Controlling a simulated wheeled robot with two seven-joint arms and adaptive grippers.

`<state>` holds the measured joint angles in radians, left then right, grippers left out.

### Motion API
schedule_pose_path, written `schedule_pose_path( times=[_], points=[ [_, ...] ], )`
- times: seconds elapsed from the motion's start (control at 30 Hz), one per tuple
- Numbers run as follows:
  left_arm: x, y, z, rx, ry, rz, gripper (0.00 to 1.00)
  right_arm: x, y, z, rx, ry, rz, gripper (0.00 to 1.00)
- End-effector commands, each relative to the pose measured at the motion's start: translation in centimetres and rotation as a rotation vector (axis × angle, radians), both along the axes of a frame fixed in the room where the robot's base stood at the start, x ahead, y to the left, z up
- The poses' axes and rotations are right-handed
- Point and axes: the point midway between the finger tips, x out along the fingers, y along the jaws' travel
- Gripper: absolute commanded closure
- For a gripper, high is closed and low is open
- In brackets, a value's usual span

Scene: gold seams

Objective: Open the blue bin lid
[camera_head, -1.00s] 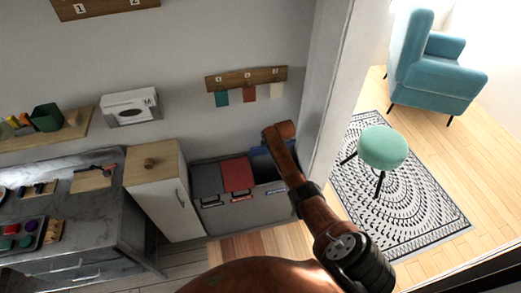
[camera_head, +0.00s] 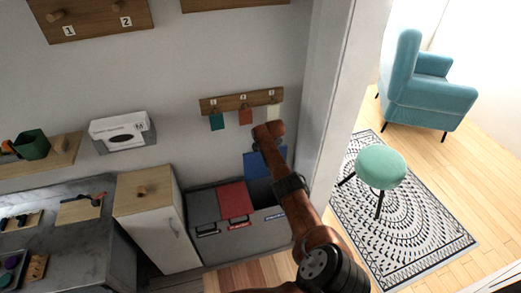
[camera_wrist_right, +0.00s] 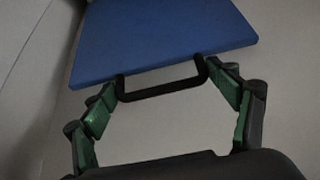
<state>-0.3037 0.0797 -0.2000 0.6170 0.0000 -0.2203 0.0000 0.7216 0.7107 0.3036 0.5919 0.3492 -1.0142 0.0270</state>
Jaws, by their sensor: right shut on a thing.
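The blue bin lid (camera_head: 256,164) stands raised at the back of the right-hand bin in the head view, with a dark opening (camera_head: 262,191) below it. My right arm partly covers it. In the right wrist view the blue lid (camera_wrist_right: 160,40) fills the top, with a black loop handle (camera_wrist_right: 160,92) at its lower edge. My right gripper (camera_wrist_right: 163,88) has its green-padded fingers on both sides of this handle and is shut on it. In the head view my right gripper is hidden behind the arm. My left gripper is not in view.
A red lid (camera_head: 235,200) and a grey lid (camera_head: 202,208) lie shut beside the blue bin. A white wall edge (camera_head: 333,100) stands close to the right of my arm. A wooden-topped cabinet (camera_head: 145,195) adjoins the bins on the left. A hook rail (camera_head: 240,101) hangs above.

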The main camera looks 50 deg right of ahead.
Motion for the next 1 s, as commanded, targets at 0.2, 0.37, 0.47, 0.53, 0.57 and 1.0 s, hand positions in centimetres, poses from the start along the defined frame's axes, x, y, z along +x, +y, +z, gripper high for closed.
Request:
schedule_pose_path(
  times=[0.2,0.37,0.47,0.53,0.57,1.0],
  points=[
    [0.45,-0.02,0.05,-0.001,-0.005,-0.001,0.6,0.32,-0.34,0.68,-0.009,-0.012,-0.001,0.63],
    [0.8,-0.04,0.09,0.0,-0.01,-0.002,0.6,0.35,-0.33,0.71,-0.01,-0.012,0.0,0.15],
    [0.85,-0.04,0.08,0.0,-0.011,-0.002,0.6,0.31,-0.23,0.55,-0.008,-0.009,0.0,0.09],
    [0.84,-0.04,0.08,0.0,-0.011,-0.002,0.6,0.3,-0.14,0.44,-0.006,-0.007,0.001,0.04],
    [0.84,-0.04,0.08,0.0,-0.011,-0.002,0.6,0.31,-0.11,0.41,-0.006,-0.007,0.002,0.03],
    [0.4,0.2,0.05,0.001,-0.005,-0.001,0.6,0.12,0.15,0.57,-0.003,-0.004,0.003,0.03]
  ],
)
